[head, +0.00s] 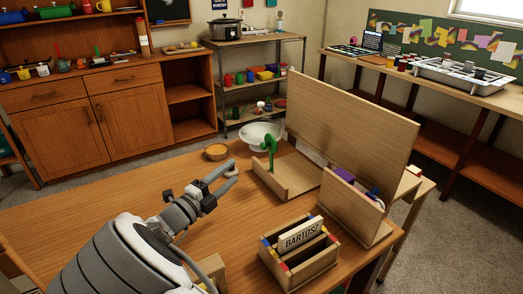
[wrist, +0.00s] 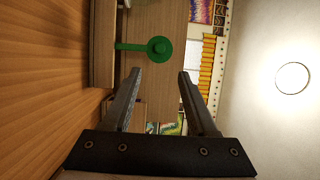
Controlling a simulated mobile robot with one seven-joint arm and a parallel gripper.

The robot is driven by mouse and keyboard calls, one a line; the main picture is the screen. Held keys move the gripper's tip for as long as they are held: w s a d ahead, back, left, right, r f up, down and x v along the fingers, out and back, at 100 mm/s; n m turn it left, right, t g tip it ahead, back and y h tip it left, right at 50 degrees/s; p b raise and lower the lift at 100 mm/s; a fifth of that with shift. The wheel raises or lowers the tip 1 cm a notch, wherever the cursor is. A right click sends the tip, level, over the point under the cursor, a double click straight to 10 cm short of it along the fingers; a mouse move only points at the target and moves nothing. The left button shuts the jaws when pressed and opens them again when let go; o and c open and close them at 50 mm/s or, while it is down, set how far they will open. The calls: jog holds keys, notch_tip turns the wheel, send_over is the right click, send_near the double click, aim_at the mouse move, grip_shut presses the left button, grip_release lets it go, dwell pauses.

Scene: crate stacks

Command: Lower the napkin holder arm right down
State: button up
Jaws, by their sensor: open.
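The green napkin holder arm (head: 270,149) stands raised at the left side of a low wooden holder (head: 270,184) on the table. In the wrist view, which is turned on its side, the arm shows as a green bar with a round end (wrist: 159,48). My gripper (head: 235,170) is in front and to the left of the holder, a little above the table. Its fingers (wrist: 157,75) are open and empty. The green arm lies beyond the fingertips, apart from them.
A tall wooden panel (head: 350,125) stands behind the holder. A wooden box with a "BARTOSZ" sign (head: 300,234) is at the front right. A small orange bowl (head: 216,152) and a white bowl (head: 260,133) stand behind my gripper. The table's left part is clear.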

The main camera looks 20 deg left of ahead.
aim_at(262, 148)
jog(key=b+x, duration=0.1)
jog(key=x, duration=1.3)
jog(key=shift+r+b, duration=0.1)
jog(key=shift+b, duration=0.3)
grip_shut()
dwell(0.5)
